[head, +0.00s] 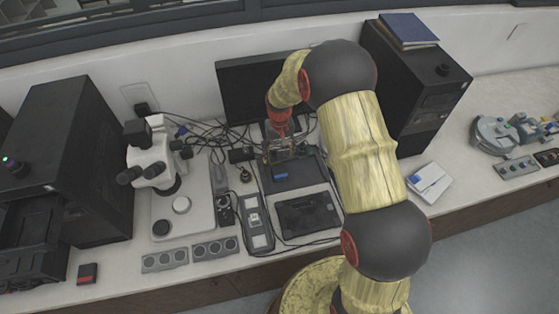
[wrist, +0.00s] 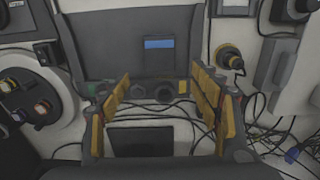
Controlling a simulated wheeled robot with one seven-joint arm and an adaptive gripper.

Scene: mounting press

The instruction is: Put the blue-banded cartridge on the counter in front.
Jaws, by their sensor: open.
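The blue-banded cartridge (head: 281,176) is a small dark block with a blue stripe. It lies on a dark flat platform (head: 300,178) in front of the monitor. In the wrist view the cartridge (wrist: 157,57) is beyond the fingertips, roughly in line with the space between them. My gripper (head: 284,156) is over the rear part of that platform. In the wrist view my gripper (wrist: 160,80) has its yellow-padded fingers wide apart, with nothing between them. I cannot tell its exact height above the platform.
A red-banded cartridge (head: 87,273) lies at the front left of the counter. A microscope (head: 152,155), dark machines (head: 85,165), a monitor (head: 250,85) and loose cables crowd the back. A black tablet-like panel (head: 308,214) lies before the platform. Narrow bare strips run along the front edge.

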